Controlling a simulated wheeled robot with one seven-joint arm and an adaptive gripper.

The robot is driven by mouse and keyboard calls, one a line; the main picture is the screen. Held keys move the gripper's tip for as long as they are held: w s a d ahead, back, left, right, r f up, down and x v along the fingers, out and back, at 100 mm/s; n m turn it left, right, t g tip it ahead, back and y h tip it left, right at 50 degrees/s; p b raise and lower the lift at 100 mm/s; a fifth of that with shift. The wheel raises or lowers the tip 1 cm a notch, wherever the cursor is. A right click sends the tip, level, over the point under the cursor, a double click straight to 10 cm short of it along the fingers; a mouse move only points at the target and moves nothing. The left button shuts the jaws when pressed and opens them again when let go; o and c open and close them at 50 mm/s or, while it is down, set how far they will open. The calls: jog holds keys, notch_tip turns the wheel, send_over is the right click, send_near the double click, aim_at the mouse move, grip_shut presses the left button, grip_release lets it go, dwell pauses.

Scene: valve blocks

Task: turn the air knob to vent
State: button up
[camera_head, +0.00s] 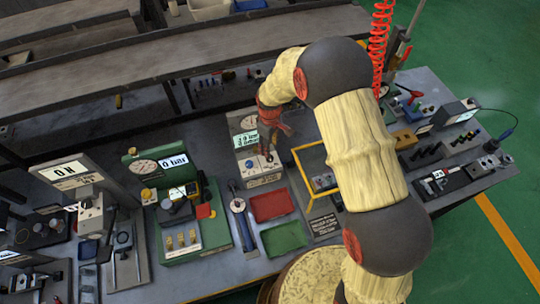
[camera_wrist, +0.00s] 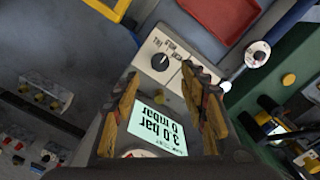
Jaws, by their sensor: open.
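The air knob (camera_wrist: 160,62) is a small dark round knob on a light plate in the wrist view, with short labels around it that are too small to read surely. Its exact pointing direction is hard to tell. The grey air unit (camera_head: 262,181) stands mid-bench in the head view. Its lit display (camera_wrist: 157,128) reads 3.0 bar and 0 mbar, upside down in the wrist view. My gripper (camera_wrist: 162,76) is open, one orange-brown finger on each side of the display, with the knob near the gap between the tips. Contact cannot be told. My gripper (camera_head: 271,135) partly covers the unit in the head view.
A yellow frame (camera_head: 299,149) stands close to the right of the unit. A green gauge unit (camera_head: 137,161) stands to the left. A red tray (camera_head: 271,206) and a green tray (camera_head: 284,238) lie in front. Other instruments fill both bench ends.

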notch_tip(320, 180, down, 7)
jog(key=shift+f, duration=0.2)
jog(key=shift+c, duration=0.3)
grip_shut()
dwell(0.4)
jog(key=shift+m, duration=0.4)
jog(key=m+b, duration=0.2)
jog(key=m, duration=0.1)
jog(key=shift+m, duration=0.3)
jog(key=shift+m+b, duration=0.8)
jog(key=shift+m, duration=1.5)
grip_release()
